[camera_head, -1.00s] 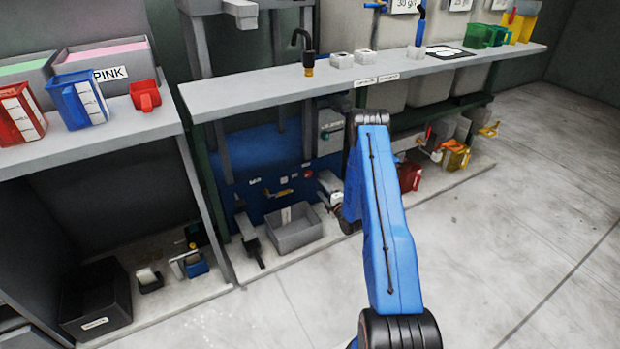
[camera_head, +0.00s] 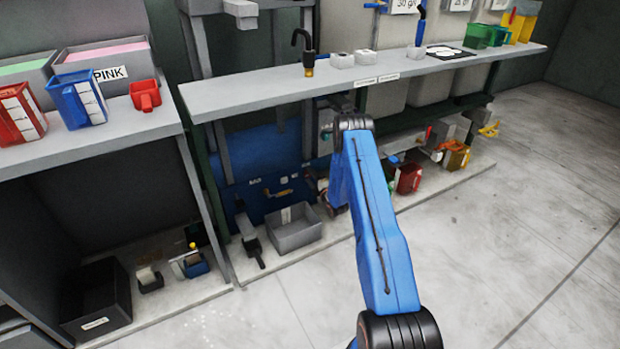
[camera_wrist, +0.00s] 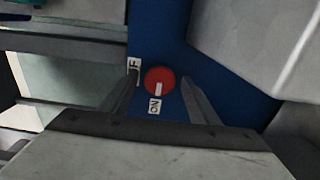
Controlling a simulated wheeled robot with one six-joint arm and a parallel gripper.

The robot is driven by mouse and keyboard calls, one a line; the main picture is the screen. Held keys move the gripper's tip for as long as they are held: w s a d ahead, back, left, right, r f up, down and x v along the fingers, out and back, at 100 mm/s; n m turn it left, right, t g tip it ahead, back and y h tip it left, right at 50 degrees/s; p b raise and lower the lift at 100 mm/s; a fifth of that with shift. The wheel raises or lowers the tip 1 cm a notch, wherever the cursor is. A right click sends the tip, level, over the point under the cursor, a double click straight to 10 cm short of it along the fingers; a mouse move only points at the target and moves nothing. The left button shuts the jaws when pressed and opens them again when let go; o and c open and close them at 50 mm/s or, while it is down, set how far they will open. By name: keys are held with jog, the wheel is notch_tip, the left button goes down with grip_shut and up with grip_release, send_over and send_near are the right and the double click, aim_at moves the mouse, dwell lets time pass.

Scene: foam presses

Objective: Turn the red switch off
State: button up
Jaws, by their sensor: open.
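The red switch (camera_wrist: 159,80) is a round red knob with a white pointer mark, set on a blue panel (camera_wrist: 157,35) in the wrist view. The pointer is toward the "ON" label (camera_wrist: 154,106) below it. A second label, partly covered and ending in "F" (camera_wrist: 134,70), is at the knob's left. My gripper (camera_wrist: 160,90) is open, with one finger on each side of the knob. I cannot tell whether the fingers touch it. In the head view my arm hides the switch and the gripper; part of the blue panel (camera_head: 262,205) shows under the bench.
A grey bench top (camera_head: 260,93) runs above the panel. A grey bin (camera_head: 296,228) stands on the low shelf left of my arm, and a red jug (camera_head: 408,178) stands right of it. In the wrist view a grey block (camera_wrist: 250,40) is close at the upper right.

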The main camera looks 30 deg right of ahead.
jog(key=c, duration=1)
jog(key=shift+m, duration=0.3)
jog(key=m, duration=1.3)
jog(key=shift+m, duration=2.1)
